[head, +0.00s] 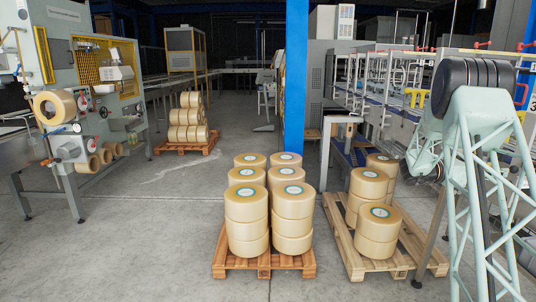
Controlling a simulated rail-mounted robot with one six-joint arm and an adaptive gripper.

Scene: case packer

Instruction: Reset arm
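My arm (478,150) stands at the right edge of the head view. Its pale green lattice link rises to a black ribbed joint near the top. The end of the arm and my gripper do not show, so I cannot see whether it is open or holds anything.
Two wooden pallets (236,268) (354,268) with stacked tape rolls (292,215) (377,228) stand in front. A third loaded pallet (183,147) is farther back. A blue post (296,75) rises mid-view. A taping machine (85,75) is at left. Floor (130,245) is clear at front left.

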